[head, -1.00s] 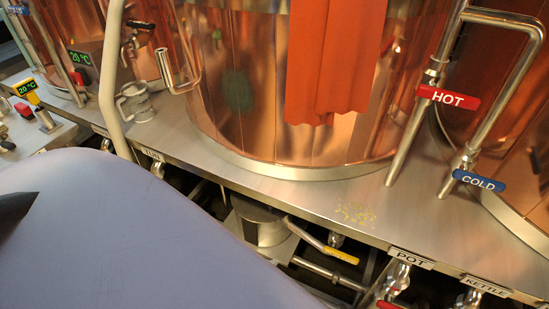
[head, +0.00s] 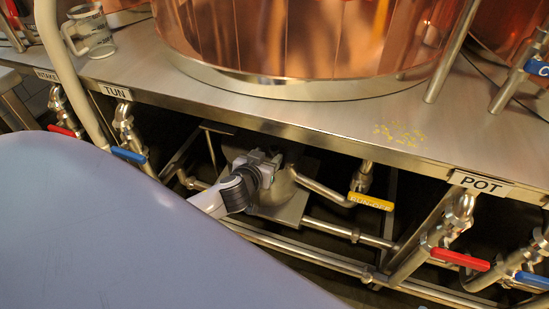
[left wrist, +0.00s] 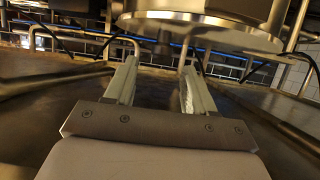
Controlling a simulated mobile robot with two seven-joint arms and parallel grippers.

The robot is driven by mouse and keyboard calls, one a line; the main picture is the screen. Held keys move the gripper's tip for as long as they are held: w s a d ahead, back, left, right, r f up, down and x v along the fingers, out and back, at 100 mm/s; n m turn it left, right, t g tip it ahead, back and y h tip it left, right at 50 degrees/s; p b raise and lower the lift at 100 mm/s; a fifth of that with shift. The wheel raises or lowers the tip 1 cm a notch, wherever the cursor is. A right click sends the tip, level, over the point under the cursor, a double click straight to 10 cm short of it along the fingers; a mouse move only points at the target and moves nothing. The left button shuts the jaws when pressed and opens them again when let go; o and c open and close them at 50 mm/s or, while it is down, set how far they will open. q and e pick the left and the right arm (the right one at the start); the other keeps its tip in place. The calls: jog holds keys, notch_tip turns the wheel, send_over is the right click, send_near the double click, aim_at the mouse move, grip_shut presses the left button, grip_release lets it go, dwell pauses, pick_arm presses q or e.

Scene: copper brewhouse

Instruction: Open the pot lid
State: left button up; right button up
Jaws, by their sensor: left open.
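The large copper vessel (head: 270,40) stands on the steel bench; only its lower wall and steel base ring show. Its top is out of view and I see no lid. A POT label (head: 481,185) is on the bench's front edge at right, above valves. My left gripper (head: 265,160) is below the bench edge, beside the grey steel housing under it, well below the vessel. In the left wrist view its two pale fingers (left wrist: 158,80) are apart with nothing between them. Whether it touches the housing I cannot tell. My right gripper is out of view.
Under the bench run steel pipes (head: 350,235), a yellow-handled valve (head: 371,201), a red handle (head: 460,259) and a blue handle (head: 128,155). A glass mug (head: 91,32) stands on the bench at left. The bench top (head: 330,110) is mostly clear in front of the vessel.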

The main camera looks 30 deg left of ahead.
aim_at(273, 149)
pick_arm(q)
jog(key=shift+w+a+f, duration=0.2)
jog(key=shift+w+a, duration=0.05)
jog(key=shift+w, duration=0.3)
jog(key=shift+b+x, duration=1.15)
jog(key=shift+x, duration=1.9)
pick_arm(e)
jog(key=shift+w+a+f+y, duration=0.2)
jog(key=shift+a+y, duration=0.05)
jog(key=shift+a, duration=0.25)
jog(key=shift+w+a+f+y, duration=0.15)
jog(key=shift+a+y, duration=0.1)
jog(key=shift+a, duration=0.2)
pick_arm(q)
grip_shut()
